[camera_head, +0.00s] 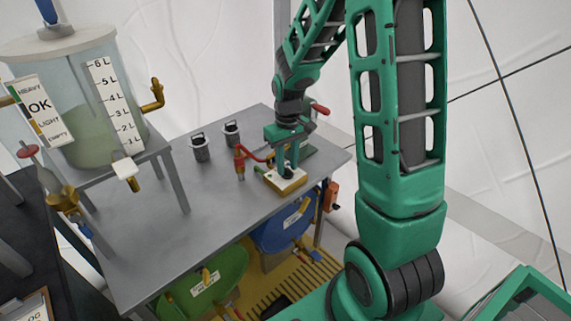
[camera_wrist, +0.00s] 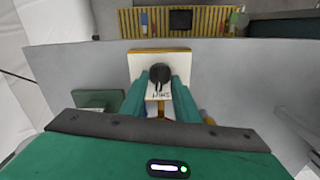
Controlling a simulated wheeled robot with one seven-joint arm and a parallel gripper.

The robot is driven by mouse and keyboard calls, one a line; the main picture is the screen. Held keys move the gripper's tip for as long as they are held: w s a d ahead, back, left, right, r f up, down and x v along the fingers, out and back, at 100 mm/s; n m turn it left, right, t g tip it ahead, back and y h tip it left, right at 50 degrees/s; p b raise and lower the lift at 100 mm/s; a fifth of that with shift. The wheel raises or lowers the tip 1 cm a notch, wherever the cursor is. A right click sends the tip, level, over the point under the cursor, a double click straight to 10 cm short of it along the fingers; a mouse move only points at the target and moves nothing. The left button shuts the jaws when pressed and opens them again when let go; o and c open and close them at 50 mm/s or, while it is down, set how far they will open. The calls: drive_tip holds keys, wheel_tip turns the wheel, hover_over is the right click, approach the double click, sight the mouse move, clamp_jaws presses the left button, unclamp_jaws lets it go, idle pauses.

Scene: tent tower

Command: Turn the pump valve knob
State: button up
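The pump valve knob is a dark, rounded knob (camera_wrist: 160,74) on a pale square plate with a yellowish edge (camera_wrist: 145,62). In the head view the yellow-edged block (camera_head: 288,184) sits on the grey table, and the knob is hidden by my gripper (camera_head: 287,168). My gripper (camera_wrist: 165,95) points down at it. In the wrist view its two green fingers stand apart, one on each side of the knob. Dark lettering on the plate shows between them, too small to read. I cannot tell whether both fingers touch the knob.
A red valve with a bent pipe (camera_head: 240,163) stands close left of the block. Two dark canisters (camera_head: 200,148) (camera_head: 231,134) and a clear tank (camera_head: 85,115) are farther left. A green plate (camera_wrist: 100,101) lies beside the block. The table's front left (camera_head: 160,245) is clear.

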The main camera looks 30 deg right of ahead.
sight(287, 168)
wheel_tip(287, 168, up, 11)
drive_tip(key=shift+f, duration=0.2)
idle(0.6)
drive_tip(key=s+d+r+m, duration=0.1)
drive_tip(key=s+m, duration=0.2)
drive_tip(key=s, duration=1)
drive_tip(key=s+d+r+m, duration=0.2)
drive_tip(key=s+m, duration=0.1)
drive_tip(key=s, duration=1.1)
drive_tip(key=shift+s+d+r+m, duration=0.2)
drive_tip(key=shift+s+d+m, duration=0.1)
drive_tip(key=shift+w+f, duration=0.25)
drive_tip(key=shift+w, duration=0.4)
drive_tip(key=shift+s, duration=0.1)
